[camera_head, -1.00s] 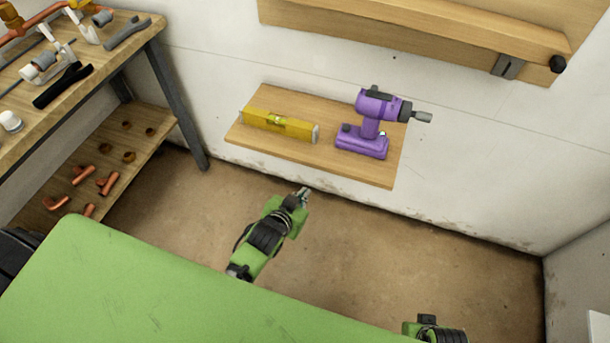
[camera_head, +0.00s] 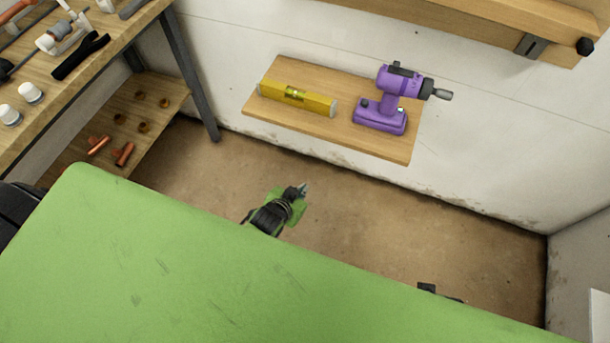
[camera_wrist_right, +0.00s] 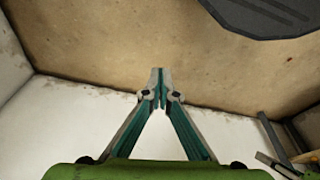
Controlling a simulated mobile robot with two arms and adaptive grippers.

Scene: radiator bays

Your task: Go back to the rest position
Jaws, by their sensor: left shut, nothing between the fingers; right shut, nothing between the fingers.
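My left gripper (camera_head: 302,190) shows in the head view past the edge of my green body. It is shut and empty, and hangs over the bare floor in front of the low wall shelf. My right gripper (camera_wrist_right: 159,85) shows in the right wrist view, its fingertips together with nothing between them. In the head view only a small dark part of the right arm shows at the lower right; the rest is hidden behind my green body.
A wooden wall shelf (camera_head: 345,138) holds a yellow level (camera_head: 297,97) and a purple drill (camera_head: 385,100). A workbench (camera_head: 95,65) with pipe fittings stands at the left. Another wooden shelf (camera_head: 480,22) is at the upper right. The brown floor (camera_head: 370,230) between is clear.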

